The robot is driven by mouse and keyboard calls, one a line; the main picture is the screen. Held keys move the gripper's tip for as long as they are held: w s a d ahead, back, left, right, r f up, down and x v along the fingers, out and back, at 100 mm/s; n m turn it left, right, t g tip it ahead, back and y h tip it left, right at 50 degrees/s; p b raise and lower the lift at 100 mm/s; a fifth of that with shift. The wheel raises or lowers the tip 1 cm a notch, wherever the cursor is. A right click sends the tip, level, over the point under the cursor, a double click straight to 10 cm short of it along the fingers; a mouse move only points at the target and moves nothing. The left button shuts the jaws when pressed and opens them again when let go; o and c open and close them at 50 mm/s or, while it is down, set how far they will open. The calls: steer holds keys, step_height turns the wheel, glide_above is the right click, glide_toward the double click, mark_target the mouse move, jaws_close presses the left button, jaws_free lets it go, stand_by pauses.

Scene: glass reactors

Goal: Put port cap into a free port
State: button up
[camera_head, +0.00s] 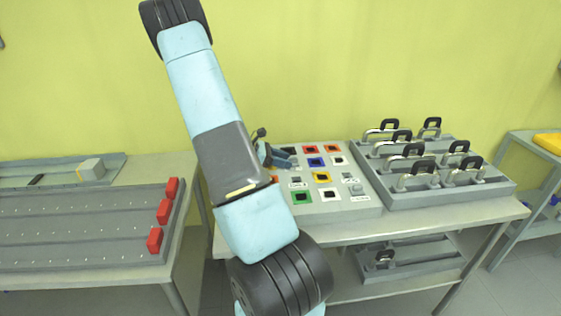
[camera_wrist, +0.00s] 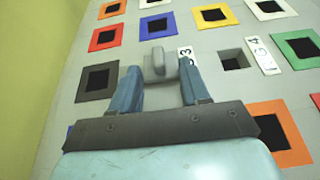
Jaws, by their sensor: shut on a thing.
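The grey port cap (camera_wrist: 159,66) with a raised grip is between the blue fingers of my gripper (camera_wrist: 158,82), which is shut on it. In the wrist view it is over the grey port panel (camera_wrist: 215,90), beside a white label with a 3; I cannot tell whether it is seated or just above. In the head view my gripper (camera_head: 285,158) is at the panel's left side (camera_head: 335,207), partly hidden by my arm.
A grey rack with several black-handled items (camera_head: 445,190) stands right of the panel. A grey board with red blocks (camera_head: 155,240) is on the left table. A lower shelf holds another handled item (camera_head: 383,257). The yellow-green wall is close behind the panel.

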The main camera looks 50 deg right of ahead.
steer(key=shift+f, duration=0.1)
steer(key=o, duration=1.1)
steer(key=shift+f, duration=0.1)
steer(key=shift+c, duration=0.2)
steer(key=shift+o, duration=0.3)
steer(key=shift+s+a, duration=0.1)
steer(key=shift+f, duration=0.1)
steer(key=shift+a, duration=0.15)
steer(key=v, duration=1.4)
steer(key=shift+d+r, duration=0.25)
steer(key=shift+d, duration=0.1)
step_height(320, 180, up, 8)
